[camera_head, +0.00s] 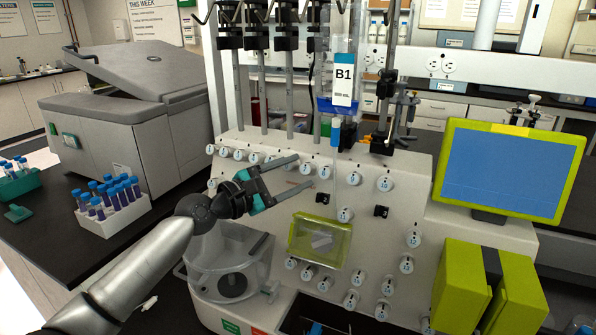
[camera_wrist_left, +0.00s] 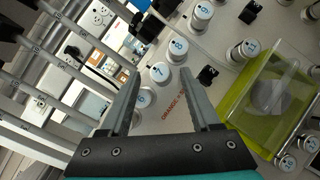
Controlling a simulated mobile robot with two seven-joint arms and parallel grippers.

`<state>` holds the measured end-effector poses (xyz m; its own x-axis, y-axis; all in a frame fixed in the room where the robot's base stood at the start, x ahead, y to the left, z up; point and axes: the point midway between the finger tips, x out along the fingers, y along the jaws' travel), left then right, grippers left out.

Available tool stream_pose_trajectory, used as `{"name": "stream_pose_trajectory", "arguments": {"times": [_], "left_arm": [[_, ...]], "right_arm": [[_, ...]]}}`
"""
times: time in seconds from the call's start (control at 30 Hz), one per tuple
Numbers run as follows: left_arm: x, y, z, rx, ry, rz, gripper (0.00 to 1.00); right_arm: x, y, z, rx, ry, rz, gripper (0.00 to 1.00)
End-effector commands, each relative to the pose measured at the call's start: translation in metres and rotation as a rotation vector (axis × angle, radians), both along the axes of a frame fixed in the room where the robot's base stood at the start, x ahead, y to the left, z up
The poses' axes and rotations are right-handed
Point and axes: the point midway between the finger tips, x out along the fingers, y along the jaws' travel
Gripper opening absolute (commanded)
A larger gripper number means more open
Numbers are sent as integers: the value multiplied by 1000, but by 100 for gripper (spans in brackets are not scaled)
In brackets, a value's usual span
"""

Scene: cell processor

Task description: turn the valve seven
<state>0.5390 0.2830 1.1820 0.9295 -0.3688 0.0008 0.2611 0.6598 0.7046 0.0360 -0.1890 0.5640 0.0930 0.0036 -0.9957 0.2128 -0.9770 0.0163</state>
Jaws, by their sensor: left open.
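Valve seven is a white round knob with a blue 7 on its face (camera_wrist_left: 160,72), on the cell processor's pale front panel. In the head view it seems to be the knob (camera_head: 307,168) in the upper row, by my left fingertips. My left gripper (camera_head: 304,170) is open and empty, its two fingers pointing at the panel. In the left wrist view the knob lies between the fingertips (camera_wrist_left: 158,73). I cannot tell whether the fingers reach around it or stop short. My right gripper is not in view.
Knob eight (camera_wrist_left: 178,48) and knob six (camera_wrist_left: 143,98) sit close on either side. A black clip (camera_wrist_left: 208,75) and a green-framed clear box (camera_head: 320,240) are on the panel. Metal poles rise behind; a clear canister (camera_head: 225,262) stands below my arm. A monitor (camera_head: 505,170) is right.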

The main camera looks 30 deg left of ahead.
Motion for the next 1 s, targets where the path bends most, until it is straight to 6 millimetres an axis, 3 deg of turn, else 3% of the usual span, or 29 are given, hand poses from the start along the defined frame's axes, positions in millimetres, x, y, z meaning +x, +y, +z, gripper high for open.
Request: {"name": "stream_pose_trajectory", "arguments": {"times": [0.5,1.0], "left_arm": [[10,-4,0,1,1,-1,62],[10,-4,0,1,1,-1,6]], "right_arm": [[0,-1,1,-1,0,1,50],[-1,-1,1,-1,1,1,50]]}}
